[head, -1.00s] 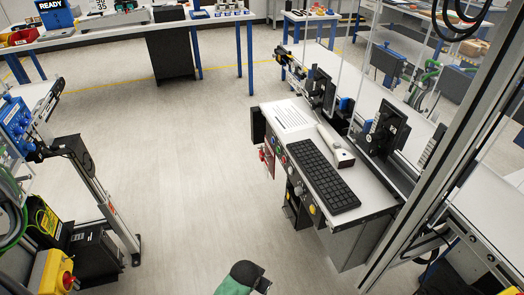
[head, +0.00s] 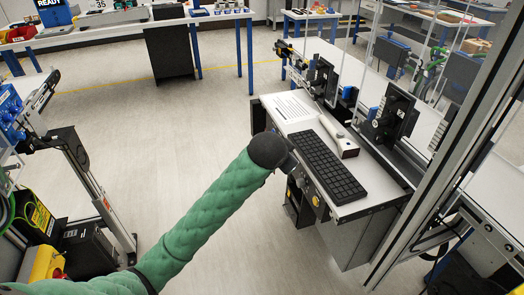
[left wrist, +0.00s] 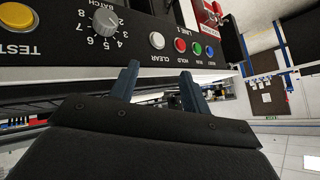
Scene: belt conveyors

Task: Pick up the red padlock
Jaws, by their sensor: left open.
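In the left wrist view, a red object (left wrist: 209,14), probably the red padlock, shows at the top edge beside the button panel. It is partly cut off, so I cannot make out its full shape. In the head view my arm covers the place on the console front where red shows in the earlier frame. My left gripper (left wrist: 160,76) is open and empty, its two dark fingers pointing toward the control panel (left wrist: 135,50). The red object is beyond and to the right of the fingers, apart from them. My right gripper is not in view.
The console carries a black keyboard (head: 328,167), a white handheld device (head: 340,138) and a paper sheet (head: 289,113). The panel has a knob (left wrist: 106,22) and several coloured buttons. A metal upright (head: 440,160) stands right. Open floor (head: 150,140) lies left of the console.

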